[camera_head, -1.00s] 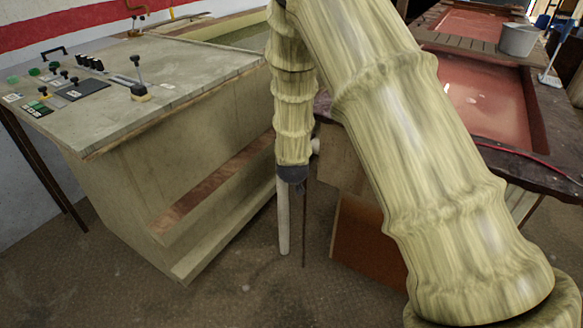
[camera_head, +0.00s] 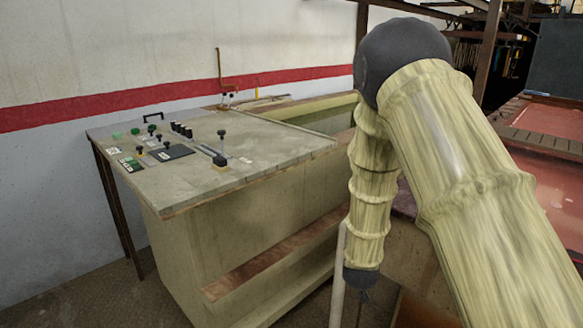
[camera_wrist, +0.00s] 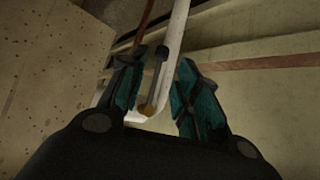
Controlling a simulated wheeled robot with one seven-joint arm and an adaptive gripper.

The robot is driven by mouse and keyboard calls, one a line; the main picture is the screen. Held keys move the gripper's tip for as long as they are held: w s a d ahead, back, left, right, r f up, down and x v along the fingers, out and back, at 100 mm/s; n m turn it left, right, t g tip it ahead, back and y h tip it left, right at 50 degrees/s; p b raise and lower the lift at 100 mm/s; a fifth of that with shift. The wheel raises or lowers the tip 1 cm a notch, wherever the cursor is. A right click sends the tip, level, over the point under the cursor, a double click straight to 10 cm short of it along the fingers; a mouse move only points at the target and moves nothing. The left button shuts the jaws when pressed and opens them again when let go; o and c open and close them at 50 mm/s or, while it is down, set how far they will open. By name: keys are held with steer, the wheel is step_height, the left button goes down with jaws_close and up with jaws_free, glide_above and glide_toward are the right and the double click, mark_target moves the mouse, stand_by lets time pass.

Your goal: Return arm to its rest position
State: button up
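My arm stands raised and bent in the head view, its dark elbow at the top and its forearm hanging down. My gripper (camera_head: 362,290) is a small dark shape at the forearm's lower end, in front of the grey bench (camera_head: 250,245). In the wrist view, the two teal fingers of my gripper (camera_wrist: 160,92) stand apart with a gap between them. A white pipe (camera_wrist: 177,35) and a dark rod with a brass-coloured end show in that gap, apparently beyond the fingers. I see nothing clamped.
The bench top carries a control panel with black levers and knobs (camera_head: 222,160). A white pipe (camera_head: 339,285) stands close to the left of my gripper. A red-surfaced table (camera_head: 560,190) lies to the right, partly hidden by my arm. Some floor (camera_head: 85,300) is clear at lower left.

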steer(key=s+f+g+p, duration=0.3)
steer(key=s+f, duration=0.6)
steer(key=s, duration=0.3)
steer(key=s+a+f+n+g+y+p, duration=0.1)
steer(key=s+f+g+p, duration=0.2)
steer(key=s, duration=1.4)
steer(key=s+f+n+g+y+p, duration=0.1)
steer(key=s+f+g+p, duration=0.2)
steer(key=s, duration=1.5)
steer(key=shift+a+f+y, duration=0.15)
steer(key=shift+a+y, duration=0.25)
steer(key=shift+s+d, duration=0.1)
steer(key=shift+s, duration=0.05)
